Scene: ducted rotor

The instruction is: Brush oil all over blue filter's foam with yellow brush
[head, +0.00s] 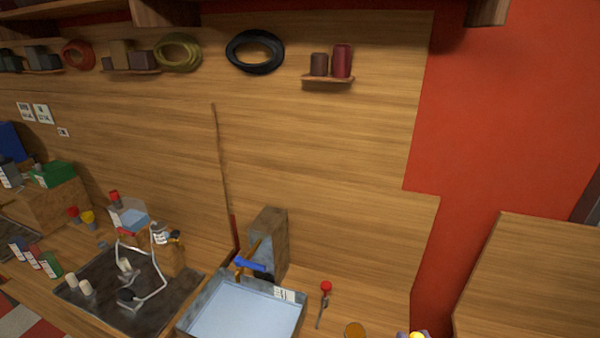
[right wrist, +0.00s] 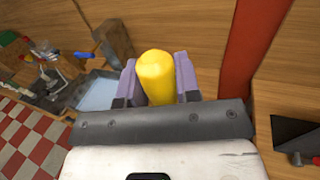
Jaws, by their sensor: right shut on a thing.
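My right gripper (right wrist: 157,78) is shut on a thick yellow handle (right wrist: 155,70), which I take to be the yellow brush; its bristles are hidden. In the head view only the tip of the right gripper (head: 412,335) and a bit of yellow show at the bottom edge. A round amber surface (head: 355,329), perhaps the oil, lies just left of it. A blue piece (head: 250,264) with an orange part stands behind the tray; I cannot tell whether it is the blue filter. No foam can be made out. My left gripper is out of view.
A grey tray (head: 241,278) with a pale blue inside stands on the bench. A red-topped tool (head: 325,289) lies right of it. A dark mat (head: 178,292) with a white wire frame is to the left. A brown block (head: 272,236) stands behind the tray.

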